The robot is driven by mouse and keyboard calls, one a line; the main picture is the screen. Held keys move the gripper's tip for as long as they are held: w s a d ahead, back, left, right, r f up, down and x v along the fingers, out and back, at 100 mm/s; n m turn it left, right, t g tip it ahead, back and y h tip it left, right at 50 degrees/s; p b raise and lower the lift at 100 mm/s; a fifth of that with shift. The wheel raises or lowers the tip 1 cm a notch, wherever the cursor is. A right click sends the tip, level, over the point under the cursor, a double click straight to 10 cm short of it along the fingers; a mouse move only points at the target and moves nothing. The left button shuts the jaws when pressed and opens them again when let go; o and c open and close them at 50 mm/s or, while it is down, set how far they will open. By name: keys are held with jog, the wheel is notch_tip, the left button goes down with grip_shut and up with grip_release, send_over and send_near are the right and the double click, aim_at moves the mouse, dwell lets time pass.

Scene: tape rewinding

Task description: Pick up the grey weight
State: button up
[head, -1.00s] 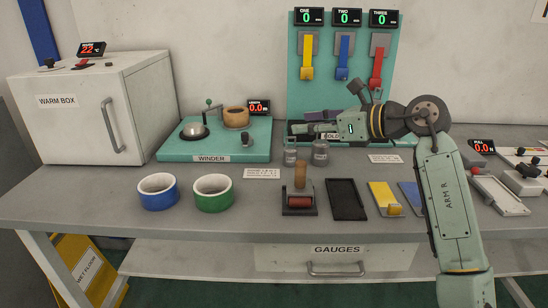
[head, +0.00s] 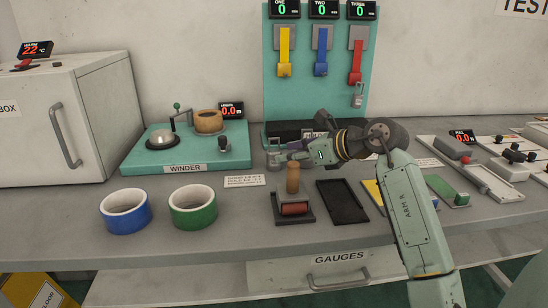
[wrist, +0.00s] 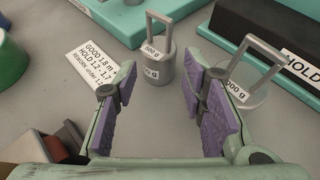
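Two grey metal weights with loop handles stand on the bench. In the wrist view, the narrower one (wrist: 158,66), with a partly readable label ending in "00 g", stands upright just beyond the gap between my fingers. The wider, paler weight (wrist: 246,88) is to the right, partly behind my right finger. In the head view, one weight (head: 273,155) shows at my fingertips; the other is hidden by my gripper. My gripper (wrist: 155,95) is open and empty, its purple pads on both sides of the gap. It also shows in the head view (head: 285,154).
A printed card (wrist: 100,72) lies left of the narrow weight. The winder (head: 185,158) is behind left; the dark HOLD tray (head: 290,130) is behind. A wooden-handled roller (head: 293,205) stands in front. Another small weight (head: 358,97) hangs below the red strip.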

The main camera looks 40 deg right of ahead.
aim_at(278, 153)
jog(key=p+x, duration=0.1)
jog(key=x, duration=0.3)
jog(key=shift+w+a, duration=0.1)
jog(key=shift+w, duration=0.1)
grip_shut()
jog(key=shift+r, duration=0.1)
